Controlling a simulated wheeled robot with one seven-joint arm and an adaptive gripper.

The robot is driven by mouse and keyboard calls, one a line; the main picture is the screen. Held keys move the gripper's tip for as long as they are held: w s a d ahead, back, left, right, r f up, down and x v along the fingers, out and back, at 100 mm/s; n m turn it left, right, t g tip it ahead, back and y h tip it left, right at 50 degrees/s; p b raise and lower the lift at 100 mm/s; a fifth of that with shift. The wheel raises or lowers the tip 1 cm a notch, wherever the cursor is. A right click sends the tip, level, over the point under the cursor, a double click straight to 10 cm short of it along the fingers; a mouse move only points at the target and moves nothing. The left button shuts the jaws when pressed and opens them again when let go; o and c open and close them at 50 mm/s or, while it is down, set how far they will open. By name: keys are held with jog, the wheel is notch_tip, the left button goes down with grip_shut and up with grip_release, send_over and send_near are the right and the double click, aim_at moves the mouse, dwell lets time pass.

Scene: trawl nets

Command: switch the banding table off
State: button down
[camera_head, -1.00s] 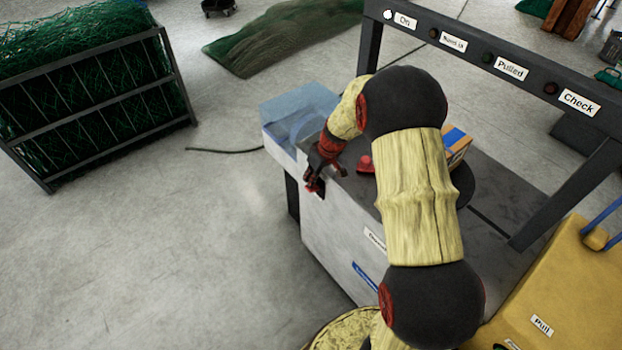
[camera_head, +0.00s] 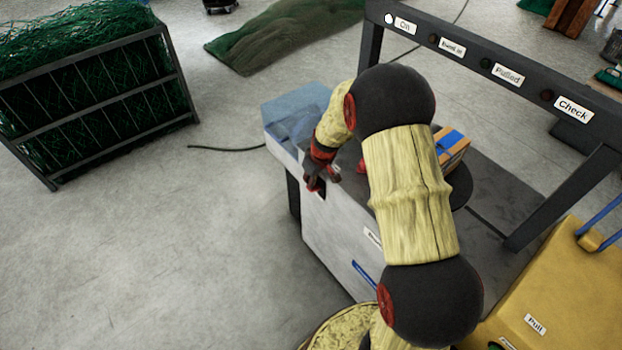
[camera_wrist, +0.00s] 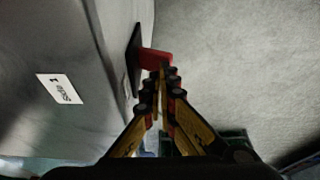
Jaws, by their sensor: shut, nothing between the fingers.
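The banding table (camera_head: 335,235) is a pale cabinet with a dark grey top, in the middle of the head view. Its white lamp (camera_head: 388,16) beside the "On" label is lit. A red switch lever (camera_wrist: 155,58) on a black plate (camera_wrist: 133,60) stands out from the table's side in the wrist view. My gripper (camera_head: 318,184) is at the table's left front edge. In the wrist view my gripper (camera_wrist: 164,72) is shut and empty, its tips right at the red lever. I cannot tell whether they touch it. My arm hides part of the tabletop.
A dark frame (camera_head: 480,50) with labelled lamps rises over the table. An orange box with blue band (camera_head: 452,147) lies on top. A yellow machine (camera_head: 545,300) stands at right. A green net rack (camera_head: 90,100) stands at left, with open floor between.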

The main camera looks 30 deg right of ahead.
jog(key=shift+a+h+p, duration=0.15)
jog(key=shift+h+p, duration=0.35)
jog(key=shift+p, duration=0.15)
jog(key=shift+s+a+f+p, duration=0.1)
jog(key=shift+a+f+p, duration=0.2)
jog(key=shift+p, duration=0.65)
jog(key=shift+a, duration=0.1)
jog(key=a+f, duration=0.1)
jog(key=f, duration=0.1)
jog(key=shift+s+a+f, duration=0.15)
jog(key=shift+a+f, duration=0.15)
jog(key=shift+a, duration=0.05)
jog(key=shift+d, duration=0.15)
dwell(0.4)
jog(key=shift+d+r, duration=0.35)
jog(key=shift+d, duration=0.25)
jog(key=shift+r, duration=0.15)
